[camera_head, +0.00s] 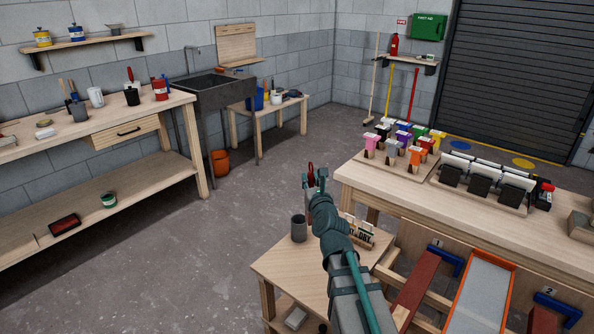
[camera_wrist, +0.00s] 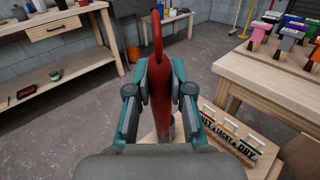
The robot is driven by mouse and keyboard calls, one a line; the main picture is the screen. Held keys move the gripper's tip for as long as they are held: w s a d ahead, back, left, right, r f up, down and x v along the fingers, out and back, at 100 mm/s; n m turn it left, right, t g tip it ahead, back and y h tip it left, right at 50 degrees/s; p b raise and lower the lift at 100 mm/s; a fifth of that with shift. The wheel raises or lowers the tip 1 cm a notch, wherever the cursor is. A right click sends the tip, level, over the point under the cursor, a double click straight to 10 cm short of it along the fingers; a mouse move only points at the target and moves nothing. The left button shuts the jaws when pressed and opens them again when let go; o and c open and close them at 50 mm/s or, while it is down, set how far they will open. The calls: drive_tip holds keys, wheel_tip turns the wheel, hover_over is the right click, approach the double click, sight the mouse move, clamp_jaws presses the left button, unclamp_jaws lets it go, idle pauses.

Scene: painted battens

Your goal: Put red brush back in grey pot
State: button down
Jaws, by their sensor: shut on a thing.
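My gripper (camera_head: 313,184) is shut on the red brush (camera_head: 310,169) and holds it upright above the small wooden table. In the wrist view the brush's long red handle (camera_wrist: 160,95), with a loop at its top, stands between the two fingers (camera_wrist: 161,78). The grey pot (camera_head: 299,228) stands upright on the small table, to the left of my arm and lower than the gripper. In the wrist view only a sliver of grey shows behind the handle, perhaps the pot. The brush's lower end is hidden.
The small table (camera_head: 272,262) also holds a rack with lettered cards (camera_head: 360,233), partly behind my arm. A larger bench (camera_head: 470,215) with colored brushes and black-and-white items stands close on the right. The floor left of the small table is clear.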

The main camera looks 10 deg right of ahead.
drive_tip(key=w+f+n+g+y+b, duration=0.25)
drive_tip(key=w+n+y, duration=0.2)
drive_tip(key=w, duration=0.35)
drive_tip(key=w+f+n+g+y+b, duration=0.1)
drive_tip(key=w+f+n+y, duration=0.25)
drive_tip(key=w+y, duration=0.35)
wheel_tip(320, 180, down, 14)
drive_tip(key=w+h+b, duration=0.1)
drive_tip(key=b, duration=0.7)
drive_tip(key=shift+a+m, duration=0.25)
drive_tip(key=shift+m, duration=0.15)
drive_tip(key=shift+f+b, duration=0.7)
drive_tip(key=shift+f, duration=0.2)
idle(0.6)
drive_tip(key=c, duration=1)
unclamp_jaws()
drive_tip(key=shift+o, duration=0.2)
